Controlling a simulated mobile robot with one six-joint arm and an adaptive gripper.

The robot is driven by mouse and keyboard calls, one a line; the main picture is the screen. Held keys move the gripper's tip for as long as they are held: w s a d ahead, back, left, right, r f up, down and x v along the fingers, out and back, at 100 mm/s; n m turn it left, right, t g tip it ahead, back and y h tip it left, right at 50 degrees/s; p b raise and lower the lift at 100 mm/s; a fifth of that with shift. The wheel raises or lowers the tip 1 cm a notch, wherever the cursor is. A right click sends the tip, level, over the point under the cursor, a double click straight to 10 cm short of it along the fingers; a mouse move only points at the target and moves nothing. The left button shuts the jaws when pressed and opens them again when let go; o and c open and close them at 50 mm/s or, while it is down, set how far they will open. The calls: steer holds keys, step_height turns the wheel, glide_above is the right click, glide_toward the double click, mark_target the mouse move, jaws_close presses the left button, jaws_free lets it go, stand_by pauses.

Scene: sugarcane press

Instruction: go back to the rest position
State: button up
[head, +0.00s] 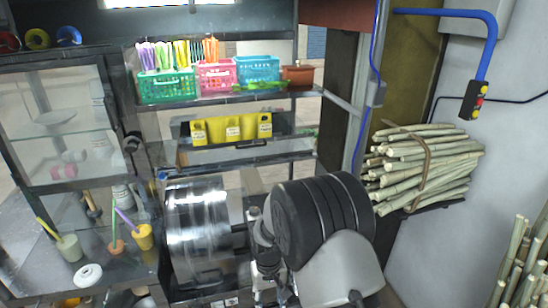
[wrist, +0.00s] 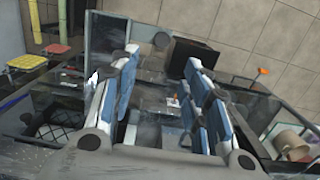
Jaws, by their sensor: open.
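My gripper (wrist: 163,95) shows in the wrist view with its blue-padded fingers spread apart. It is open and nothing is between the fingers. In the head view my arm stands in the lower middle, in front of the shiny metal drum (head: 197,230) of the press. The gripper's fingertips cannot be made out in the head view.
Bundled sugarcane (head: 423,165) sits on a rack at right. Cups, including a yellow one (head: 144,237), stand at left. A hanging control box (head: 474,101) is upper right.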

steer(key=s+d+r+m+t+b, duration=0.1)
steer(key=s+d+r+b, duration=0.2)
steer(key=r, duration=0.6)
steer(key=s+d+r+t+b, duration=0.1)
steer(key=s+d+r, duration=0.2)
steer(key=d+r, duration=0.35)
steer(key=s+d+r+m+t+b, duration=0.1)
steer(key=s+d+r+b, duration=0.1)
steer(key=s, duration=0.7)
steer(key=s+d+r+m+t+b, duration=0.1)
steer(key=s+d+r+t+b, duration=0.1)
steer(key=s, duration=0.7)
steer(key=shift+s+d+r, duration=0.35)
steer(key=shift+d+r, duration=0.5)
steer(key=shift+d, duration=0.2)
